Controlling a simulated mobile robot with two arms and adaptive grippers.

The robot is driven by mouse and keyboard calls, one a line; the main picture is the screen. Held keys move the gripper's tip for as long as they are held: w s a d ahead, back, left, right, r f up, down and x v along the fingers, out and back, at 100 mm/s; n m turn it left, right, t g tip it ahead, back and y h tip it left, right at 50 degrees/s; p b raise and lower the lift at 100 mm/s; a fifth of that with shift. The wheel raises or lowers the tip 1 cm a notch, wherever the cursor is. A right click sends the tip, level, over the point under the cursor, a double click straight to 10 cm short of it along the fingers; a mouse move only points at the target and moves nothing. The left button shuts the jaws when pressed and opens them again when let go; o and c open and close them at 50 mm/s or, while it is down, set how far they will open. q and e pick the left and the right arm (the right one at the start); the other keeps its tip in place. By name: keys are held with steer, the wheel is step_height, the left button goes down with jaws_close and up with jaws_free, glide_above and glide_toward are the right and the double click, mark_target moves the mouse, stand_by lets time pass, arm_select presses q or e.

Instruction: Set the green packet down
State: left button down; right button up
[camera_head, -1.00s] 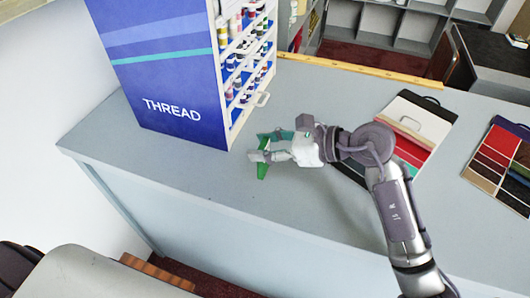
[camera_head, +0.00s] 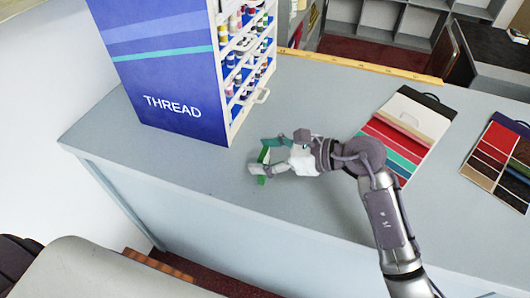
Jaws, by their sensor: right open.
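The green packet (camera_head: 264,155) is at the counter's top, a little in front of the thread cabinet's right corner. It looks thin and stands or leans on edge, partly hidden by my right gripper. My right gripper (camera_head: 261,158) reaches in from the right, low over the counter, with its fingers apart around the packet. I cannot tell whether a finger still touches it. My left gripper is not in view.
The blue thread cabinet (camera_head: 172,75) with shelves of spools stands behind at the left. Swatch cards (camera_head: 402,130) lie to the right, with another darker card (camera_head: 497,160) beyond. A yellow ruler (camera_head: 360,67) runs along the back edge. The counter's front left is clear.

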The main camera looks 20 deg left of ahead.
steer(key=shift+r, duration=0.2)
steer(key=b+v, duration=0.2)
steer(key=v, duration=1)
steer(key=shift+b, duration=0.4)
steer(key=shift+s, duration=0.1)
